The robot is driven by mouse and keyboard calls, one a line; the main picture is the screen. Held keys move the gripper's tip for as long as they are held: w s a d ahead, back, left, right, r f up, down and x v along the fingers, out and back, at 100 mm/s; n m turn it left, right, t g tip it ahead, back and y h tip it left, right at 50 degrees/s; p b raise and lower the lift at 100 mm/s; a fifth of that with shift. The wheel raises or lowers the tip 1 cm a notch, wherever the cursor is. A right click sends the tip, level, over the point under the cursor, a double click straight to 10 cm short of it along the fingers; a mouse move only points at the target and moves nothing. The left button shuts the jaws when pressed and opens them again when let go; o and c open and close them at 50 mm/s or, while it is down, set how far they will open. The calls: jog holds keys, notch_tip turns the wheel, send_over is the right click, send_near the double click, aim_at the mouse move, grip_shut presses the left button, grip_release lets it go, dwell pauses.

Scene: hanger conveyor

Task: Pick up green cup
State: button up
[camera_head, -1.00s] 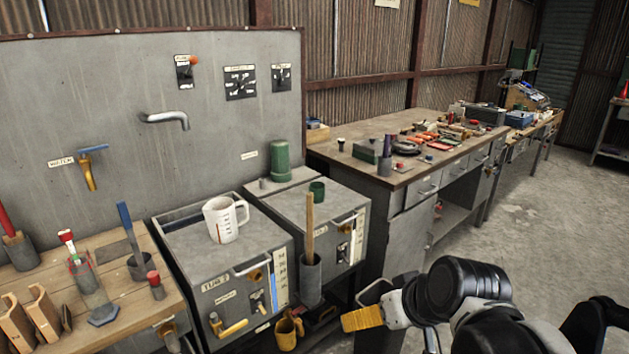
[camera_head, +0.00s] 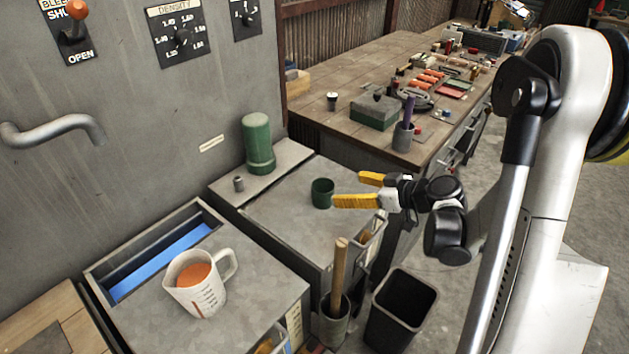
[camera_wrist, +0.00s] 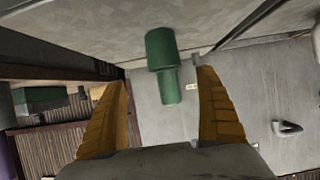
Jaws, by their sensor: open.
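The small dark green cup (camera_head: 322,193) stands upright on the flat top of the right-hand grey tank. My gripper (camera_head: 350,190) is open, with its yellow fingers pointing left towards the cup. In the head view the nearer finger's tip is right beside the cup; I cannot tell whether they touch. In the wrist view, which looks upside down, the cup (camera_wrist: 160,48) shows ahead, between the two spread fingers (camera_wrist: 160,78). Nothing is held.
A measuring jug (camera_head: 197,285) sits on the left tank. A wooden handle (camera_head: 339,270) rises from a holder in front, beside a black bin (camera_head: 401,309).

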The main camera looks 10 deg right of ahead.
aim_at(315, 186)
jog(key=b+x, duration=0.1)
jog(key=x, duration=0.2)
jog(key=shift+w+a+f, duration=0.1)
jog(key=shift+a+f, duration=0.2)
jog(key=shift+a, duration=0.05)
jog(key=b+x, duration=0.2)
jog(key=x, duration=0.4)
jog(key=shift+a+r, duration=0.15)
jog(key=shift+r, duration=0.1)
jog(key=shift+c, duration=0.5)
jog(key=c, duration=1.2)
jog(key=shift+o, duration=0.2)
jog(key=shift+r, duration=0.1)
